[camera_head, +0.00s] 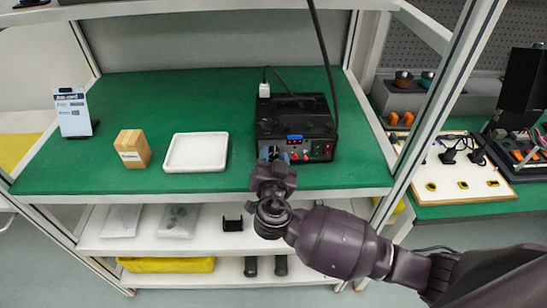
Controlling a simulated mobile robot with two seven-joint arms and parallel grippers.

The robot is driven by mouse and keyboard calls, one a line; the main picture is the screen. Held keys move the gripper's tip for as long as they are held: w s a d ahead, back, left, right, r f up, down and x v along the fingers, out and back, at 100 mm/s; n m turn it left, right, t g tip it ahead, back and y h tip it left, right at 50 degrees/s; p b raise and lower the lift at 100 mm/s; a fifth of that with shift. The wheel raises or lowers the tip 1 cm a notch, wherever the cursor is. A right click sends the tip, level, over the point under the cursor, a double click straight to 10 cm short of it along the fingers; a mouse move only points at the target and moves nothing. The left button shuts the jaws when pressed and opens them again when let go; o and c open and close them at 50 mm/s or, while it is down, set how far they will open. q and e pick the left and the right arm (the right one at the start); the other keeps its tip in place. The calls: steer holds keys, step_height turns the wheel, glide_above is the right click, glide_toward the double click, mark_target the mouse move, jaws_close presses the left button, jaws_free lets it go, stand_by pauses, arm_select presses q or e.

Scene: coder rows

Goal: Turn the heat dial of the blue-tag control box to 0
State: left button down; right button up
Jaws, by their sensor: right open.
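The black control box (310,125) stands on the green shelf mat, right of its middle. A small blue tag (294,138) is on its front face, with red knobs or plugs below and beside it. My right gripper (273,155) is open at the left part of the box's front, its fingertips close to the panel. The heat dial is hidden or too small to make out there, and I cannot tell whether the fingers touch it. My left gripper is out of view.
A black cable (324,50) hangs down to the box. A metal post (432,110) stands to the right.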

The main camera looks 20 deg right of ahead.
steer(key=shift+c, duration=0.4)
steer(key=c, duration=0.6)
steer(key=shift+o, duration=0.2)
steer(key=shift+f+b, duration=0.15)
steer(key=shift+b, duration=0.2)
